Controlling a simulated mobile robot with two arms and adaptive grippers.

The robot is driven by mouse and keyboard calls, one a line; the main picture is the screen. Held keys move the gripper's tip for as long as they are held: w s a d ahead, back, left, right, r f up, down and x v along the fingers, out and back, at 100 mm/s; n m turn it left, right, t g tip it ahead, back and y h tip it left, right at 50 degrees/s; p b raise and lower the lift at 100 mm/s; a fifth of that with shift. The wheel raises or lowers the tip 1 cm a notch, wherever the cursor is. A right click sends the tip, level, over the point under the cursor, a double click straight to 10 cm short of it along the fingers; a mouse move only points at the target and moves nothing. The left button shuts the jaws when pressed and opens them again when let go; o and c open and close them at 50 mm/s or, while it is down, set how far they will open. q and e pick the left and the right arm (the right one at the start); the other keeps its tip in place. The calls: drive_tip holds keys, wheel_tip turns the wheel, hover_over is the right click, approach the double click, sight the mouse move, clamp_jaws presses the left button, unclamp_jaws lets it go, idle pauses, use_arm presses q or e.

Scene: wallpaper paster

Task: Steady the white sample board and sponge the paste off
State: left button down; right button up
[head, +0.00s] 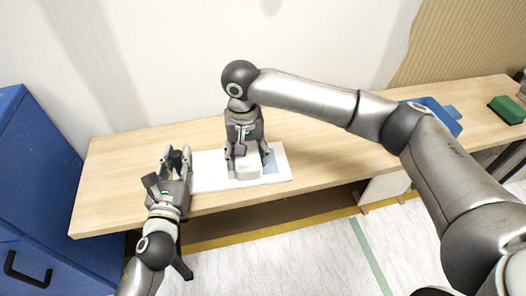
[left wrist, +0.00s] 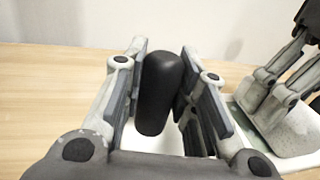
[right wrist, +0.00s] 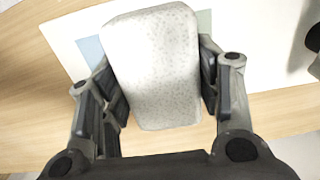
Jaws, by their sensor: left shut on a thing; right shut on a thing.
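The white sample board (head: 210,173) lies flat on the wooden table, with a pale blue patch (head: 271,161) and a pale green patch (right wrist: 205,22) on it. My left gripper (head: 176,163) is shut on an upright black rounded handle (left wrist: 163,92) at the board's left end. My right gripper (head: 249,156) is shut on the pale speckled sponge (right wrist: 153,68). The sponge (head: 248,166) is over the board between the two patches and hides what is under it. I cannot tell how firmly it presses on the board.
The wooden table (head: 330,150) has bare room right of the board. A blue tray (head: 447,117) sits farther right, partly behind my right arm. A green block (head: 507,108) lies at the far right. A blue cabinet (head: 40,180) stands left, and a wall is behind.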

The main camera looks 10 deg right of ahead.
use_arm(q)
drive_tip(key=shift+f, duration=0.25)
use_arm(e)
drive_tip(key=a, duration=0.4)
drive_tip(key=shift+a+f, duration=0.1)
drive_tip(key=shift+a, duration=0.25)
drive_tip(key=shift+w+a+r, duration=0.15)
drive_tip(key=shift+a+r, duration=0.1)
drive_tip(key=shift+a, duration=0.05)
use_arm(q)
drive_tip(key=shift+a, duration=0.1)
use_arm(e)
wheel_tip(320, 180, up, 8)
drive_tip(key=shift+d, duration=0.15)
drive_tip(key=o, duration=0.6)
drive_tip(key=shift+f, duration=0.1)
drive_tip(key=c, duration=0.5)
use_arm(q)
drive_tip(key=c, duration=1.2)
unclamp_jaws()
drive_tip(key=shift+o, duration=0.6)
drive_tip(key=shift+r, duration=0.1)
